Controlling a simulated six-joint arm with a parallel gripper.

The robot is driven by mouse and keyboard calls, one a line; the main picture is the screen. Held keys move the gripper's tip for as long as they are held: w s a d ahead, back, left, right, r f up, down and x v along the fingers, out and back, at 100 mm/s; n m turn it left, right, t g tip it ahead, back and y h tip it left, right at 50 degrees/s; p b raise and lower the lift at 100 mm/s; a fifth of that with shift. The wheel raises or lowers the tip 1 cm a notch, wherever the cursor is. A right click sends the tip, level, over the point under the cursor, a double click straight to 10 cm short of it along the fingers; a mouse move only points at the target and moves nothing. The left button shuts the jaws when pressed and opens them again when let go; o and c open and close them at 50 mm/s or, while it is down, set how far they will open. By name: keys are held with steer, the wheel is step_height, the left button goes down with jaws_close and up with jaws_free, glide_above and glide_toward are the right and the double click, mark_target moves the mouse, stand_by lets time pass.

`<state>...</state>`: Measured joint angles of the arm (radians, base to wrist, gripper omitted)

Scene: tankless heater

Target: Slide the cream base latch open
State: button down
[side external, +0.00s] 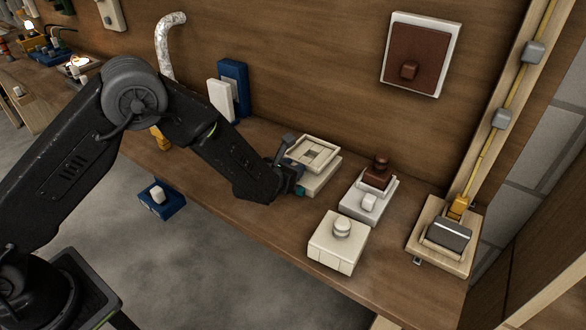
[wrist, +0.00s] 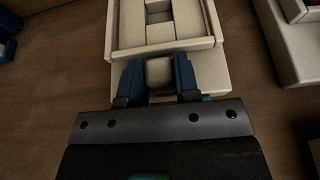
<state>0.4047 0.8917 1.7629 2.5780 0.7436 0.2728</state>
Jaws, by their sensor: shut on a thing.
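The cream base (side external: 322,178) sits on the wooden bench with a raised square frame (side external: 314,152) on top. In the wrist view the frame (wrist: 163,48) fills the upper middle. A small cream latch knob (wrist: 159,72) stands at the near edge of the base. My gripper (wrist: 159,78) has its two blue fingers on either side of this knob, shut on it. In the side view my gripper (side external: 292,173) is at the left side of the base, and the knob is hidden there.
Right of the cream base are a white unit with a brown knob (side external: 376,172) and a white box with a round knob (side external: 337,242). A blue and white block (side external: 234,86) stands behind. A brown panel (side external: 420,55) hangs on the wall. Bare bench lies in front of the base.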

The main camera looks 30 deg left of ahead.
steer(key=shift+a, duration=1.7)
steer(key=c, duration=0.9)
jaws_free()
steer(key=shift+o, duration=0.3)
steer(key=shift+s+d+r, duration=0.1)
steer(key=shift+s, duration=0.1)
steer(key=v, duration=1.3)
steer(key=shift+s, duration=0.15)
steer(key=shift+r, duration=0.1)
